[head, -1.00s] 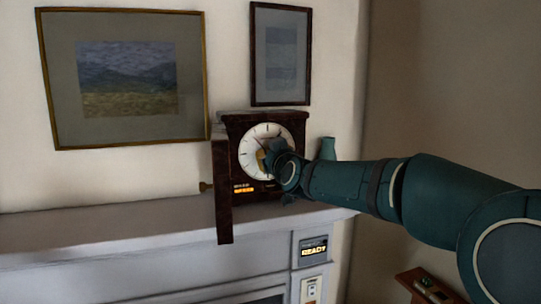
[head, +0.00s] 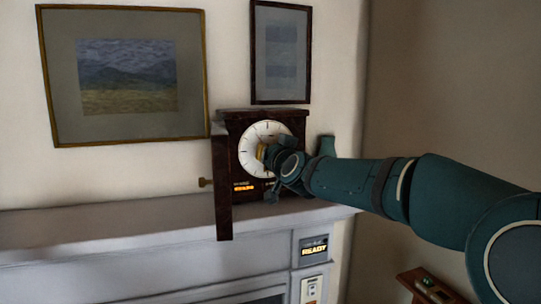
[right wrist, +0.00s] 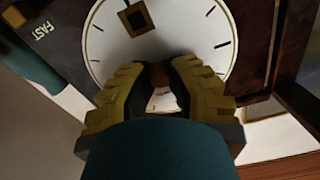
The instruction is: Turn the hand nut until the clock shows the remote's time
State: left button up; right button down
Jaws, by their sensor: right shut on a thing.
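The clock (head: 228,165) is a dark wooden case with a round white dial (head: 250,138), standing on the mantel with its door swung open at the left. My right gripper (head: 262,153) reaches in from the right in front of the dial's middle. In the right wrist view its two yellow fingers (right wrist: 160,78) are shut on a small brownish piece, apparently the hand nut (right wrist: 160,73), mostly hidden. A brass square with a dark centre (right wrist: 136,17) shows on the dial beyond. The hands are largely hidden, so I cannot read the time. My left gripper is not in view.
The mantel (head: 110,225) is clear to the left. A green vase (head: 327,146) stands right of the clock, behind my arm. Two framed pictures hang above. A lit READY panel (head: 314,249) is below the mantel. A small wooden stand (head: 410,279) with an item is at lower right.

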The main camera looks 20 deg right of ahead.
jog(key=shift+m+b, duration=1.85)
jog(key=shift+m, duration=6.85)
jog(key=c, duration=0.9)
grip_release()
jog(key=shift+o, duration=0.2)
jog(key=s, duration=1.2)
jog(key=shift+d, duration=0.25)
